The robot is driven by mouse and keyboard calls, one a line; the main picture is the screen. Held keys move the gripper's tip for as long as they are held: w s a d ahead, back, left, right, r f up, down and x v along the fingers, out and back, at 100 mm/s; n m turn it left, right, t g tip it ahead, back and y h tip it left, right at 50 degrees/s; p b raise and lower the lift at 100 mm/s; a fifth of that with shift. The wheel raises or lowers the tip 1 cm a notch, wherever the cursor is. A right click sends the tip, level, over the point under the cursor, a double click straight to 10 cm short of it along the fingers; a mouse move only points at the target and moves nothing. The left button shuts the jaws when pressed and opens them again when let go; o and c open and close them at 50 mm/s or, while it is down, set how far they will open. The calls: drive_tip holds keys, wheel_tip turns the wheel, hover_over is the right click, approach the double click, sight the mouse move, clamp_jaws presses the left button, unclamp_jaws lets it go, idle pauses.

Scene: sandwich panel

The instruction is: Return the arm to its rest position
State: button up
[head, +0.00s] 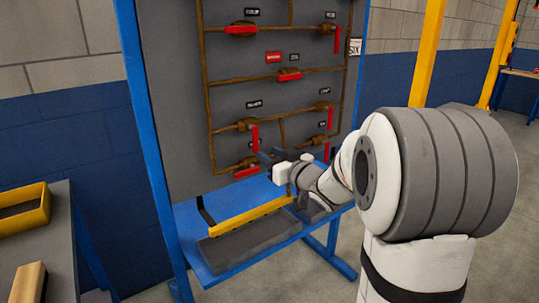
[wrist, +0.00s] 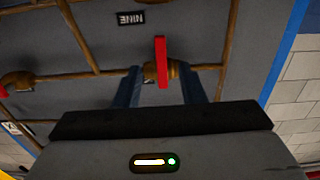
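My arm reaches in from the right in the head view, and my gripper (head: 273,156) is at the lower part of the grey pipe panel (head: 172,100). In the wrist view my gripper (wrist: 160,88) has its two dark blue fingers spread apart with nothing clamped between them. A valve with a red lever (wrist: 161,62) shows between and beyond the fingertips, its lever upright in that picture. A label reading NINE (wrist: 131,19) is near it. I cannot tell how close the fingertips are to the valve.
Several other red-handled valves, such as one at the top (head: 241,29), stick out from the brown pipes. Below the panel, a blue bench (head: 193,235) carries a yellow bar (head: 250,216) and a grey tray (head: 213,258). A side table (head: 68,240) holds a yellow bin (head: 42,211).

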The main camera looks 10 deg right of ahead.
drive_tip(key=shift+r, duration=0.1)
drive_tip(key=s+d+r+m+g+h+p, duration=0.4)
drive_tip(key=s+r+g+h+p, duration=0.1)
drive_tip(key=s+h+p, duration=0.4)
drive_tip(key=s+a+g+y+p, duration=0.1)
drive_tip(key=s+a+g+p, duration=0.2)
drive_tip(key=s, duration=0.8)
drive_tip(key=s+a+r+g+y+p, duration=0.1)
drive_tip(key=s+a+g+p, duration=0.2)
drive_tip(key=s, duration=0.9)
drive_tip(key=g+p, duration=0.3)
drive_tip(key=p, duration=0.1)
drive_tip(key=shift+s+r+m, duration=0.15)
drive_tip(key=shift+r+m, duration=0.05)
drive_tip(key=shift+m, duration=0.1)
